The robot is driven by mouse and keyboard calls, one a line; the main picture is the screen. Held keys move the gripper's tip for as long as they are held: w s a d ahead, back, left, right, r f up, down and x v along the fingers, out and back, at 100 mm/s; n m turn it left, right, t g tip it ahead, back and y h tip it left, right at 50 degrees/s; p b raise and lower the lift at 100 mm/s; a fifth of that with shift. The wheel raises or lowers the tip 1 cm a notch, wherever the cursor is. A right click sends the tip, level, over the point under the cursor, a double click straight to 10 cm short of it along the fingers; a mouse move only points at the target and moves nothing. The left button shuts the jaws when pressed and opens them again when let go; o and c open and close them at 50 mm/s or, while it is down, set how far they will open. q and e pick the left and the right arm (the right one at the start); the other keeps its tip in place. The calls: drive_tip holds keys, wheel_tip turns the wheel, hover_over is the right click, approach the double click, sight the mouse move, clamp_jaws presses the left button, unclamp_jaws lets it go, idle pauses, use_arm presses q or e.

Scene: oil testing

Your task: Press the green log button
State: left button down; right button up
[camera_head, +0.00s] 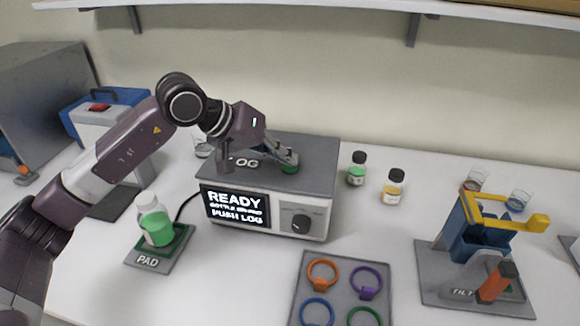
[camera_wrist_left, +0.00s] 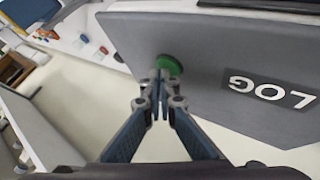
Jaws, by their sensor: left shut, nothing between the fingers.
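The green log button (camera_head: 289,169) sits on the grey top of the log device (camera_head: 318,150), by the word LOG. The device's front screen (camera_head: 236,208) reads READY and PUSH LOG. My left gripper (camera_head: 290,158) is shut and empty, with its fingertips at the button and partly covering it. In the left wrist view the shut fingertips (camera_wrist_left: 161,72) overlap the edge of the green button (camera_wrist_left: 170,64). I cannot tell whether they touch it or hover just above. My right gripper is not in view.
A bottle of green liquid (camera_head: 155,222) stands on the pad (camera_head: 174,246) at left. Small green (camera_head: 356,170) and amber (camera_head: 394,188) bottles stand right of the device. A tray of colored rings (camera_head: 344,290) lies in front. A tilt stand (camera_head: 470,260) is at right.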

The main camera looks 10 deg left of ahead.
sight(287, 168)
use_arm(q)
drive_tip(key=shift+f, duration=0.2)
drive_tip(key=shift+r, duration=0.95)
drive_tip(key=shift+r, duration=0.1)
drive_tip(key=shift+r+p, duration=1.25)
drive_tip(key=shift+r, duration=1.15)
